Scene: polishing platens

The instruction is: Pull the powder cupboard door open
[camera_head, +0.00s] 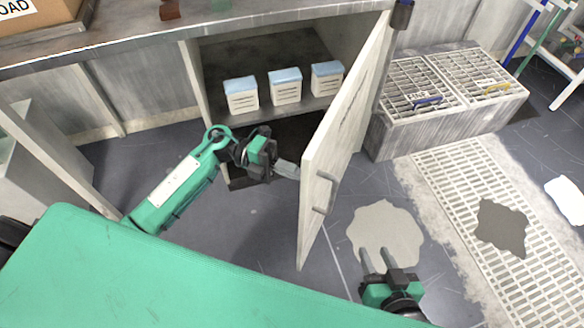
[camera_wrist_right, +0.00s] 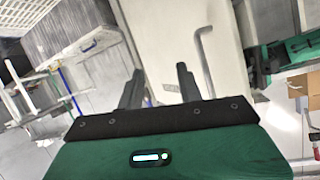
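The powder cupboard door (camera_head: 338,130) stands swung well out from the cupboard, hinged at its right side. Its bar handle (camera_head: 325,190) is on the outer face near the free edge; the door (camera_wrist_right: 178,35) and handle (camera_wrist_right: 204,60) also show in the right wrist view. My left gripper (camera_head: 287,169) is at the door's inner side, its tip close to the panel; contact and finger opening are unclear. My right gripper (camera_head: 377,260) is open and empty, right of the door and apart from the handle. Its fingers (camera_wrist_right: 158,88) show spread in the wrist view.
Several white tubs with blue lids (camera_head: 285,86) stand on the cupboard shelf (camera_head: 300,106). A grated bench (camera_head: 440,105) stands right of the door. A pale spill (camera_head: 385,228) and a floor grating (camera_head: 480,190) lie at the right. A worktop (camera_head: 200,38) runs above the cupboard.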

